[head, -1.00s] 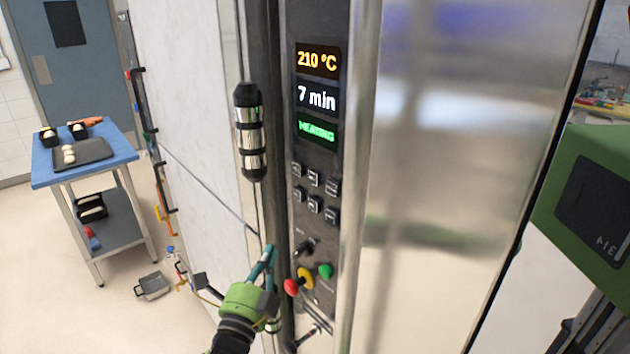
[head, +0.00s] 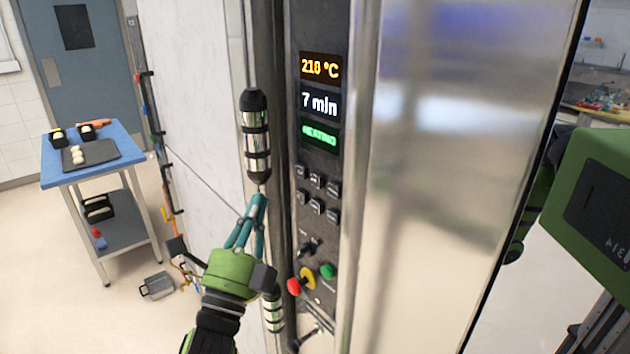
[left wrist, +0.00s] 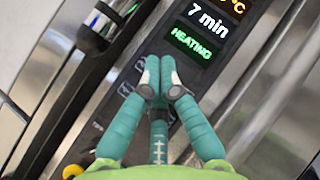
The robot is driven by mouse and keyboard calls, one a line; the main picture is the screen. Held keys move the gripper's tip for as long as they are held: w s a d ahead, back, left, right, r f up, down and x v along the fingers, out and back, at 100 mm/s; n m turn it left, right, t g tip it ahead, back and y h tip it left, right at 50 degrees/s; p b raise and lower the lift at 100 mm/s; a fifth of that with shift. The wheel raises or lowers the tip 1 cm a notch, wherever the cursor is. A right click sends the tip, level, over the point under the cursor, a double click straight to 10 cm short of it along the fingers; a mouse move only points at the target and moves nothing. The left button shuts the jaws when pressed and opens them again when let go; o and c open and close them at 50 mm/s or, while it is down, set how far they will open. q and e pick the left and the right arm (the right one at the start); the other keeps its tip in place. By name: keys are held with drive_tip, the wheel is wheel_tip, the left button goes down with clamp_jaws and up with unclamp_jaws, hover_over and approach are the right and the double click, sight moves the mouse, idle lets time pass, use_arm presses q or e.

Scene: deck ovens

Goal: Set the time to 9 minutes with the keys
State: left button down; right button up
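The control panel (head: 292,155) is a tall dark strip on the oven front. Its time display (head: 319,103) reads 7 min in white; it also shows in the left wrist view (left wrist: 208,20). Below the displays are two rows of small dark keys (head: 316,179), their labels too small to read. My left gripper (head: 259,200) is left of the lower keys in the head view, its teal fingers pointing up. In the left wrist view its fingertips (left wrist: 160,80) are together, with nothing visible between them, and cover part of the keys.
Above the time is 210 °C (head: 320,67); below it, a green HEATING display (head: 319,135). Under the keys are a dark switch (head: 309,247) and red, yellow and green buttons (head: 308,276). A black-and-chrome handle (head: 257,137) stands left of the panel. A blue-topped cart (head: 120,140) is farther left.

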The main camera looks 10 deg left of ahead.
sight(317, 180)
use_arm(q)
drive_tip(key=shift+w+d+b, duration=0.35)
drive_tip(key=shift+w+d, duration=0.55)
drive_tip(key=shift+w, duration=0.25)
drive_tip(key=shift+w+d+b, duration=0.3)
drive_tip(key=shift+w+d, duration=0.55)
drive_tip(key=shift+w, duration=0.25)
drive_tip(key=shift+w+d+b, duration=0.35)
drive_tip(key=shift+w+d, duration=0.55)
drive_tip(key=shift+w, duration=0.25)
drive_tip(key=shift+w+d, duration=0.1)
drive_tip(key=shift+w, duration=0.05)
drive_tip(key=shift+w+d, duration=0.15)
drive_tip(key=shift+w, duration=0.05)
drive_tip(key=shift+w+d+b, duration=0.25)
drive_tip(key=shift+w+b, duration=0.05)
drive_tip(key=shift+s+a+p, duration=0.3)
drive_tip(key=shift+s+a, duration=0.2)
drive_tip(key=shift+s, duration=0.2)
drive_tip(key=shift+w+d, duration=0.1)
drive_tip(key=shift+w, duration=0.05)
drive_tip(key=shift+w+d, duration=0.15)
drive_tip(key=shift+w, duration=0.1)
